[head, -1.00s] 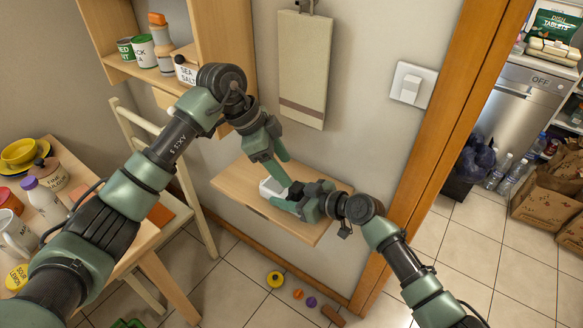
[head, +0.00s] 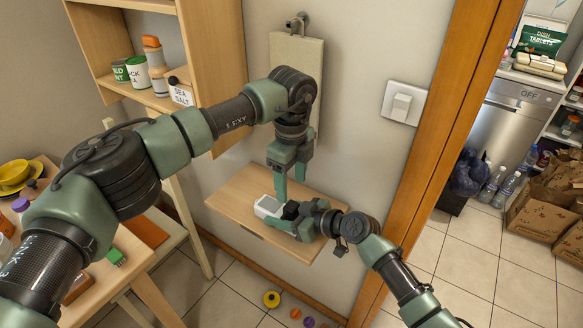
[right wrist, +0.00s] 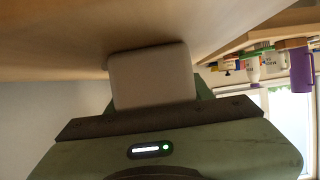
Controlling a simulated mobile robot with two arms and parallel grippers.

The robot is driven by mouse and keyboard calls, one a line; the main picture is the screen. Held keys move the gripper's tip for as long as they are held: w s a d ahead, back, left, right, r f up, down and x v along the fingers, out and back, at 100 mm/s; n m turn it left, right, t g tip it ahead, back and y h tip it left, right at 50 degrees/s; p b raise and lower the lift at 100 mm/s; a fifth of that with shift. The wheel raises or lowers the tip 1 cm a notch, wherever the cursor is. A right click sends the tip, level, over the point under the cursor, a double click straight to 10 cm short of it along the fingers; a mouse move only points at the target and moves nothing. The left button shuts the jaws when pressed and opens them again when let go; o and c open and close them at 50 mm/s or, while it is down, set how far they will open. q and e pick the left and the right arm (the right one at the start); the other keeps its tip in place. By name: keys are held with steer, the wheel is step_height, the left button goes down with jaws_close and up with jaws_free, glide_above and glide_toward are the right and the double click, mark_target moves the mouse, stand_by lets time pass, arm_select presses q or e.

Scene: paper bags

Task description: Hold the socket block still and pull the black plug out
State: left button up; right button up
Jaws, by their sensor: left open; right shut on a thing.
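The white socket block (head: 268,206) stands on a small wooden wall shelf (head: 235,190). A dark shape that looks like the black plug (head: 290,210) shows at the block's right side, partly hidden among the gripper parts. My right gripper (head: 276,220) reaches in from the right and is shut on the socket block. In the right wrist view the pale block (right wrist: 152,75) sits at the jaw, close to the wooden surface. My left gripper (head: 288,192) points down, open and empty, just above the plug. Whether its fingertips touch the plug I cannot tell.
A switch (head: 402,104) and a wooden door frame (head: 425,140) are right of the shelf. A hanging board (head: 298,60) is behind my left arm. A cabinet with jars (head: 136,72) and a cluttered table stand left. Round items lie on the floor below.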

mark_target(291, 205)
arm_select(q)
step_height(291, 205, down, 7)
steer(key=shift+r, duration=0.1)
stand_by(0.3)
jaws_close()
steer(key=shift+r, duration=0.75)
steer(key=shift+r, duration=1.8)
steer(key=shift+w, duration=0.1)
